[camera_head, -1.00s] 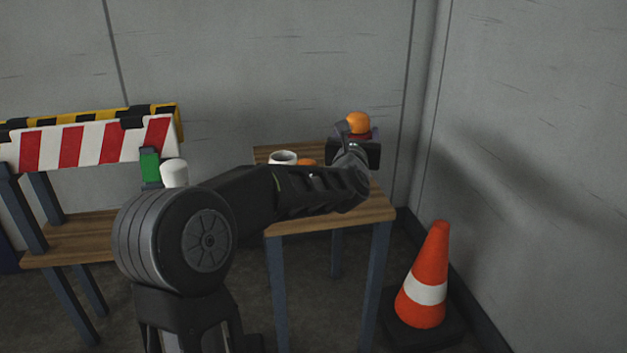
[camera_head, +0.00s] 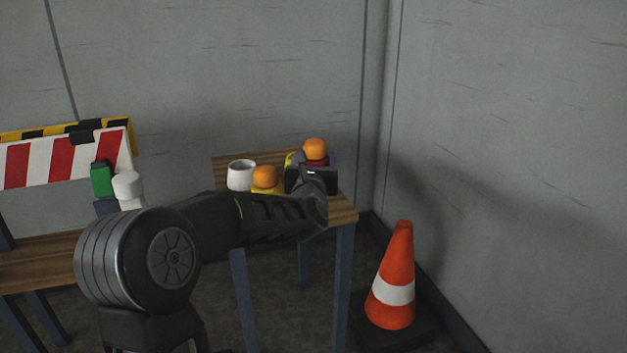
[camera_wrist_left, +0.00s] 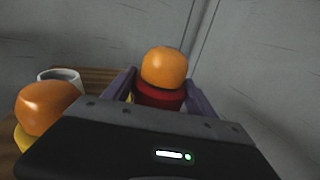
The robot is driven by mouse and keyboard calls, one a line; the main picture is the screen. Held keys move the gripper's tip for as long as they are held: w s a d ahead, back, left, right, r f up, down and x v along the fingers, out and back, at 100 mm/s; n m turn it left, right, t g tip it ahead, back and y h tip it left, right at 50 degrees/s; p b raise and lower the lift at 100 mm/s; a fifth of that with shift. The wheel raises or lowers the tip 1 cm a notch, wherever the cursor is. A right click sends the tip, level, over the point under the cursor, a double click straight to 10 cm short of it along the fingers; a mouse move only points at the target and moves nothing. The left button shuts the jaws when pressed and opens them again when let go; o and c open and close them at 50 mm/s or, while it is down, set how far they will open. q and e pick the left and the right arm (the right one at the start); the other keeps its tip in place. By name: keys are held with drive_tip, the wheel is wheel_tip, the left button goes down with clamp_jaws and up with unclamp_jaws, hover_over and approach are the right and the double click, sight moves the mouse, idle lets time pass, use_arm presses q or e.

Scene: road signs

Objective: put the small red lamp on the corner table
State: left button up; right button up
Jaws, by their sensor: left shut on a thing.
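The small red lamp (camera_head: 316,160) has an orange dome on a red base. My left gripper (camera_head: 314,163) is shut on its base, over the back right part of the corner table (camera_head: 345,210). In the left wrist view the red lamp (camera_wrist_left: 160,96) stands upright between the two fingers (camera_wrist_left: 160,92). The gripper body hides its underside, so I cannot tell whether it touches the tabletop. My right gripper is not in view.
A yellow lamp (camera_head: 265,178) with an orange dome and a white cup (camera_head: 241,175) stand left of the gripper. Something yellow (camera_head: 290,159) shows behind the gripper. A traffic cone (camera_head: 394,280) stands right of the table; walls meet behind it. A striped barrier (camera_head: 60,160) is at left.

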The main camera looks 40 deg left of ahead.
use_arm(q)
wheel_tip(320, 180, down, 5)
drive_tip(key=shift+b, duration=0.9)
drive_tip(key=o, duration=1.7)
drive_tip(key=shift+r, duration=0.1)
drive_tip(key=p+v, duration=0.1)
drive_tip(key=v, duration=1.1)
